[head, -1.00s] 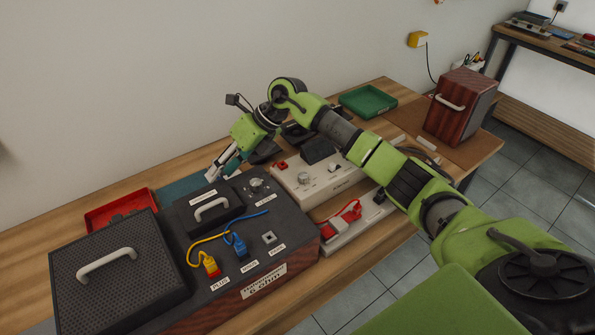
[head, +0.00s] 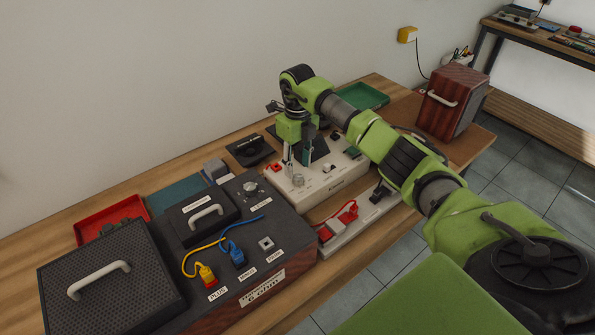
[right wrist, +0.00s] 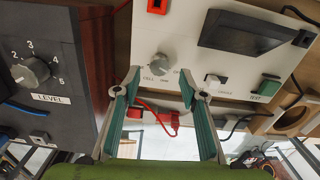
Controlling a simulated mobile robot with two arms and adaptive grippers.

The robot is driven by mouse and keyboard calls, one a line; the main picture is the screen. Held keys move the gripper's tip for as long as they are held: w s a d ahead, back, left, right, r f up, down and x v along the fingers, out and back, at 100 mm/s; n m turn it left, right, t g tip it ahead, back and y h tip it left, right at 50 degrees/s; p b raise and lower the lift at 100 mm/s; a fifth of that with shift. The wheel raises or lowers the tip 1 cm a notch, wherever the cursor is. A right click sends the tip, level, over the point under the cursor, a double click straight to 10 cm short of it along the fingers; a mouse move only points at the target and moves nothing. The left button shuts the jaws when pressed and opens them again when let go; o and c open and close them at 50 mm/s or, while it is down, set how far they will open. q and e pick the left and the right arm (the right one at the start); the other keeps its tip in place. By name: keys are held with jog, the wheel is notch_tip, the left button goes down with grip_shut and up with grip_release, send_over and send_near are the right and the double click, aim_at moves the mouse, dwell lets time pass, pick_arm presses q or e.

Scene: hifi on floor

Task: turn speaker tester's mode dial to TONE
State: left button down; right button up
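The speaker tester (head: 345,181) is a cream box in the middle of the bench. It also shows in the right wrist view (right wrist: 225,72). Its round grey dial (head: 298,181) sits near the left end of its top; in the right wrist view the dial (right wrist: 158,66) has small labels below it, too small to read surely. Its pointer direction is unclear. My right gripper (head: 297,163) points down above the dial. In the right wrist view its fingertips (right wrist: 159,76) are apart and empty, one on each side of the dial; contact is not visible. My left gripper is out of view.
A dark speaker box (head: 240,225) with a LEVEL knob (right wrist: 30,71) stands just left of the tester. A black panel, small switch and green TEST button (right wrist: 266,86) are on the tester. Red plugs (head: 345,214) lie in front. A green tray (head: 362,96) is behind.

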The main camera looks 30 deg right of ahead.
aim_at(298, 177)
jog(key=shift+f, duration=2.25)
jog(key=shift+c, duration=0.4)
grip_shut()
